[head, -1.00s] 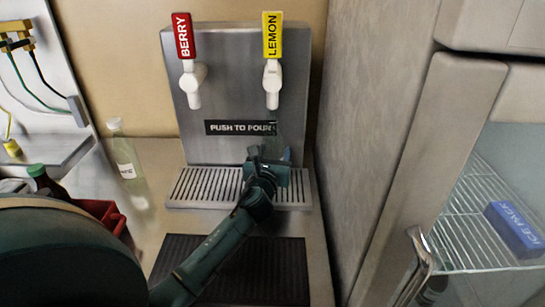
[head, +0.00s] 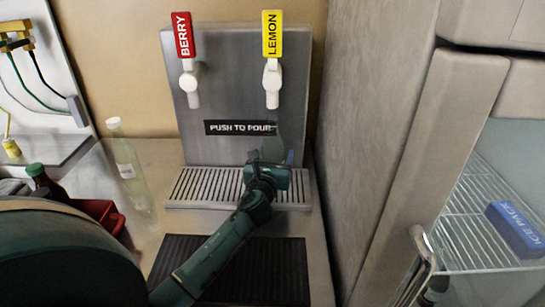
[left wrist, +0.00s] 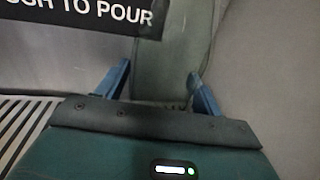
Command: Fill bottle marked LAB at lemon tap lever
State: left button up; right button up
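The lemon tap lever (head: 272,35), yellow and upright, sits above a white spout (head: 272,85) on the right of the steel dispenser. My left gripper (head: 267,165) is in front of the dispenser, over the right part of the drip grate and below that spout. In the left wrist view its two blue fingers (left wrist: 160,85) stand on either side of a clear greenish bottle (left wrist: 165,55) and appear closed on it. This bottle shows only faintly in the head view. Its label is not visible, so I cannot read a marking.
The red berry lever (head: 182,35) is at the left of the dispenser. Another clear bottle (head: 127,165) with a white label stands left of the drip grate (head: 205,187). A red crate (head: 103,213) holds a dark bottle (head: 42,180). A fridge (head: 430,150) bounds the right side.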

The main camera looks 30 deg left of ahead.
pick_arm(q)
jog(key=shift+o, duration=1.1)
jog(key=shift+f, duration=0.1)
jog(key=v, duration=1.3)
jog(key=shift+s+b, duration=0.1)
jog(key=shift+b, duration=0.2)
jog(key=shift+s+d, duration=0.1)
